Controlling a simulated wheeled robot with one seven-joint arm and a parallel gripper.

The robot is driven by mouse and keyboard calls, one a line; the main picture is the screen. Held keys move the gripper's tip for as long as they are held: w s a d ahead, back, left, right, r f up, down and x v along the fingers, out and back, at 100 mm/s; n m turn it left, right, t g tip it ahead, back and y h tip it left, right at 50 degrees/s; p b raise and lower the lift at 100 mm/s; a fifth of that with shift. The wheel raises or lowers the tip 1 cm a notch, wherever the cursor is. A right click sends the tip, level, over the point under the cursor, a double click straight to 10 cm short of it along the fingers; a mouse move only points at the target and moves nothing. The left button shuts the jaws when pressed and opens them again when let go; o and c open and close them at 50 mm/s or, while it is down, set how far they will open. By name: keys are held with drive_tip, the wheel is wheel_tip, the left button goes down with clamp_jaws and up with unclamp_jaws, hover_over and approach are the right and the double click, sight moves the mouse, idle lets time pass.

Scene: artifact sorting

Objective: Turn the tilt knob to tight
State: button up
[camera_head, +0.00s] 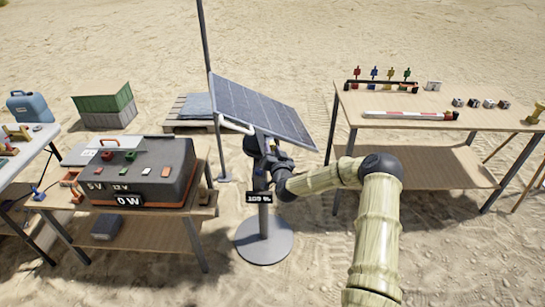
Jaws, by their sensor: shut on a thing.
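The solar panel (262,108) is tilted on a stand with a round grey base (264,240). A white handle (236,124) sticks out at its lower left edge. My gripper (263,168) is at the dark mount under the panel, shut on what appears to be the tilt knob. The knob is small and mostly hidden by my gripper and wrist, so its angle cannot be read. A small black display (259,197) on the post shows a percentage that looks like 100 %.
A bench at left holds a dark power box (140,172) reading 0 W. A wooden table (455,112) at right carries coloured pieces and a white rod (408,115). A blue jug (30,106) and a green-grey crate (105,107) stand at back left. Sand around the stand is open.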

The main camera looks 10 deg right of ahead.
drive_tip(key=m+b, duration=0.1)
drive_tip(key=m, duration=0.1)
drive_tip(key=m+b, duration=0.4)
drive_tip(key=shift+d+f+m, duration=0.1)
drive_tip(key=shift+f+m, duration=0.2)
drive_tip(key=shift+r+m+b, duration=0.15)
drive_tip(key=shift+m+b, duration=1.3)
drive_tip(key=shift+m, duration=0.45)
drive_tip(key=o, duration=1)
drive_tip(key=shift+c, duration=0.2)
drive_tip(key=shift+s, duration=0.1)
